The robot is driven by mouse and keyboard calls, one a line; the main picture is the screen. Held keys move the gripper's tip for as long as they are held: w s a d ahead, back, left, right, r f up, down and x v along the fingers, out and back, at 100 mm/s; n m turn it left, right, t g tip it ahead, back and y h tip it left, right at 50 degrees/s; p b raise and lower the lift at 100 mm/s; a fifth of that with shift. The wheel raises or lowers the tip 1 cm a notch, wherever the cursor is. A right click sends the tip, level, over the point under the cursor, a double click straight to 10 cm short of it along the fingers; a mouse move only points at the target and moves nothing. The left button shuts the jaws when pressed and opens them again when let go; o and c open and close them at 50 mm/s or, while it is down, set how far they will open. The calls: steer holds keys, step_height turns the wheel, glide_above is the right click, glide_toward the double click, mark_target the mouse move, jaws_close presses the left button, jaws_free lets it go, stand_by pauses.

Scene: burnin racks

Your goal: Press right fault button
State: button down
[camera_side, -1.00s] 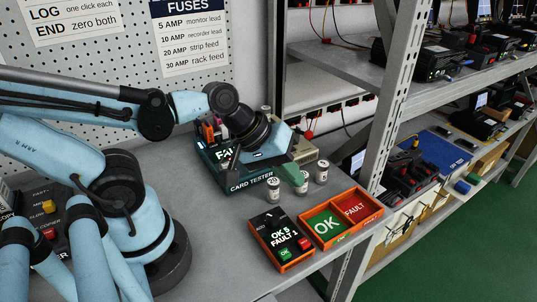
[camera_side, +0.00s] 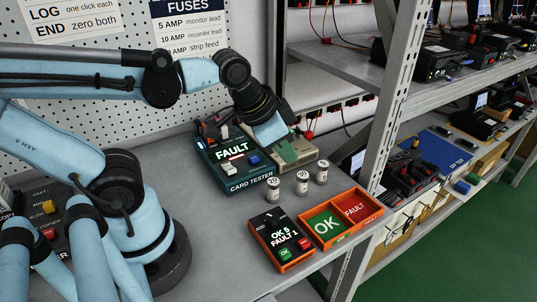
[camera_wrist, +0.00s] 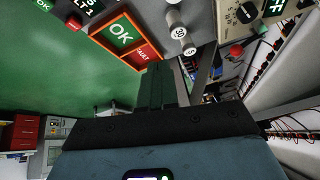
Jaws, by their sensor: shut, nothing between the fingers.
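A black counter box (camera_side: 276,230) in an orange frame reads "OK 5 FAULT 1". It has a green OK button (camera_side: 285,254) and a red button (camera_side: 303,243) to its right. My gripper (camera_side: 290,156) is shut and empty, held up behind the fuse canisters, in front of a beige device, well away from the counter. Its dark closed fingers (camera_wrist: 157,72) also show in the wrist view.
The card tester (camera_side: 232,165) displays "FAULT". Three canisters (camera_side: 302,183) stand between my gripper and the orange tray (camera_side: 318,244) with green OK and red FAULT compartments. The beige device (camera_side: 308,152) stands behind. A shelf post (camera_side: 388,110) rises at the right.

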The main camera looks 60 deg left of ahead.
mark_target(305, 242)
steer(key=s+d+r+m+g, duration=0.1)
steer(key=d+r+m+g, duration=0.1)
steer(key=d+m, duration=0.3)
steer(key=s+d+r+m+g, duration=0.1)
steer(key=d+m+g, duration=0.2)
steer(key=d+m, duration=0.3)
steer(key=shift+s+d+r+m+g+y, duration=0.15)
steer(key=shift+s+r+m+g+y, duration=0.2)
steer(key=shift+m, duration=1.45)
step_height(305, 242, down, 14)
steer(key=shift+r, duration=0.1)
steer(key=shift+w+f, duration=0.1)
steer(key=shift+f, duration=0.95)
step_height(305, 242, up, 14)
steer(key=shift+r, duration=0.25)
